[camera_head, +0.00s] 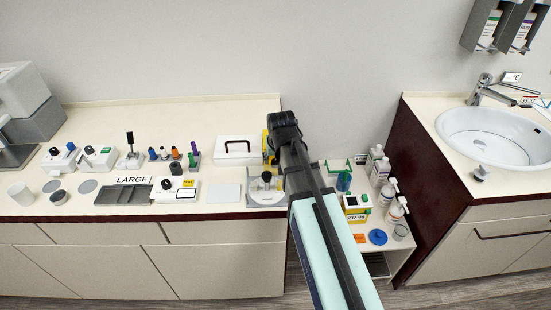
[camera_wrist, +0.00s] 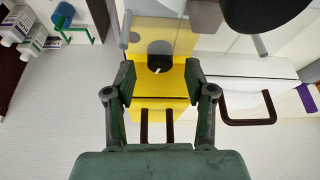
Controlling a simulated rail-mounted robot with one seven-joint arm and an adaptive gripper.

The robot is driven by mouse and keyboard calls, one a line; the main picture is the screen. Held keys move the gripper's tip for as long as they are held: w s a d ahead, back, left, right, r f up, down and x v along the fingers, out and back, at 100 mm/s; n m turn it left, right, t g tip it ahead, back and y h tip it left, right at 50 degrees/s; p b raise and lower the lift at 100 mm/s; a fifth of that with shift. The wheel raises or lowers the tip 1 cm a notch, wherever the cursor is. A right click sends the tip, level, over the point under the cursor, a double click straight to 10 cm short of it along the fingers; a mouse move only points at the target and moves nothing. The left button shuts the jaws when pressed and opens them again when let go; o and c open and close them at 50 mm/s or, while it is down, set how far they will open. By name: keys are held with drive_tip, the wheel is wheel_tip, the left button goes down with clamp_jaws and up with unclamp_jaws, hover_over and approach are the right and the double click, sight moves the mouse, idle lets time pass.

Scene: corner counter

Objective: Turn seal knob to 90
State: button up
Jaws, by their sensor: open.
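A small black knob with a white pointer mark (camera_wrist: 159,64) sits on a yellow device (camera_wrist: 160,102) in the wrist view. The pointer lies close to horizontal in that picture, slightly slanted. I take this to be the seal knob, though no label is readable. My gripper (camera_wrist: 159,80) is open, with one dark finger on each side of the knob and a visible gap to it on both sides. Contact cannot be seen. My arm hides the rest, including the knob.
A white case with a dark handle (camera_head: 238,149) stands just left of the yellow device. A clear-plated stand (camera_head: 262,198) is in front. Several small instruments line the counter to the left. Bottles (camera_head: 380,170) stand on a lower cart to the right.

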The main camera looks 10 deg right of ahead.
drive_tip(key=shift+x, duration=0.9)
clamp_jaws()
drive_tip(key=shift+m, duration=0.3)
drive_tip(key=shift+a+m+h, duration=0.1)
drive_tip(key=shift+m+h, duration=0.5)
drive_tip(key=shift+m, duration=0.6)
drive_tip(key=shift+m+g+h+b, duration=0.4)
drive_tip(key=shift+m+h+b, duration=0.1)
drive_tip(key=shift+m, duration=0.9)
